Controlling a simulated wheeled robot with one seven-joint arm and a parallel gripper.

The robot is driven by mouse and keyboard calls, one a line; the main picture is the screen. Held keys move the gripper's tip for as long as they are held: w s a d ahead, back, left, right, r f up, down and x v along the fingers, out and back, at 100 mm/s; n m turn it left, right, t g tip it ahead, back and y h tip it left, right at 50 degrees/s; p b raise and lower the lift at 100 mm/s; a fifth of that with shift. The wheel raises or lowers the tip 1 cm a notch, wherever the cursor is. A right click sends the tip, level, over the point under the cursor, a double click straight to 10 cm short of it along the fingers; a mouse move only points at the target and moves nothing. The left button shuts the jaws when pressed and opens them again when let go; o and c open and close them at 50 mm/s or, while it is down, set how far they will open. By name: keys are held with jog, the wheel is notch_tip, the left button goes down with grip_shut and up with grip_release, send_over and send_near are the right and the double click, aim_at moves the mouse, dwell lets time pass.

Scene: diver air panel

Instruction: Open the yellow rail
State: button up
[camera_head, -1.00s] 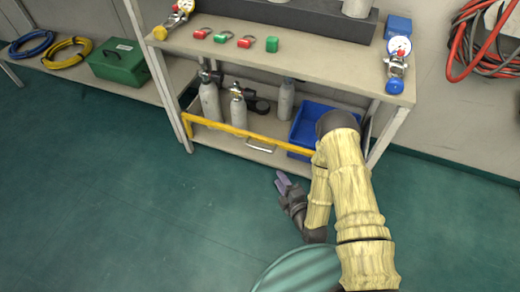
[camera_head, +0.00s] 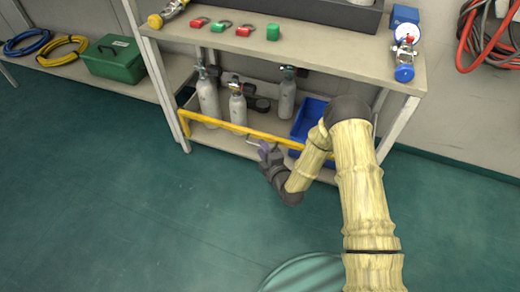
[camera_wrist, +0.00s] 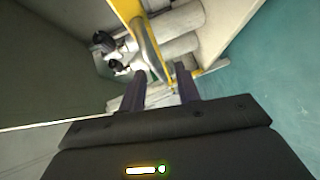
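The yellow rail (camera_head: 225,126) runs along the front of the lower shelf of the bench, in front of the gas cylinders. In the wrist view the yellow rail (camera_wrist: 146,38) runs down from the top edge toward the space between my fingertips. My gripper (camera_head: 265,150) is at the rail's front, around its middle, and hides part of the shelf edge and the silver handle there. In the wrist view my gripper (camera_wrist: 163,76) has its two dark fingers apart. I cannot tell whether either finger touches the rail.
Grey cylinders (camera_head: 208,98) stand on the lower shelf behind the rail, beside a blue bin (camera_head: 308,117). The upper shelf (camera_head: 330,60) holds red and green padlocks and a gauge (camera_head: 405,60). A green case (camera_head: 112,57) sits at left.

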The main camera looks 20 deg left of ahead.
jog(key=shift+b+x, duration=0.35)
jog(key=shift+x, duration=1)
grip_shut()
jog(key=shift+f, duration=0.1)
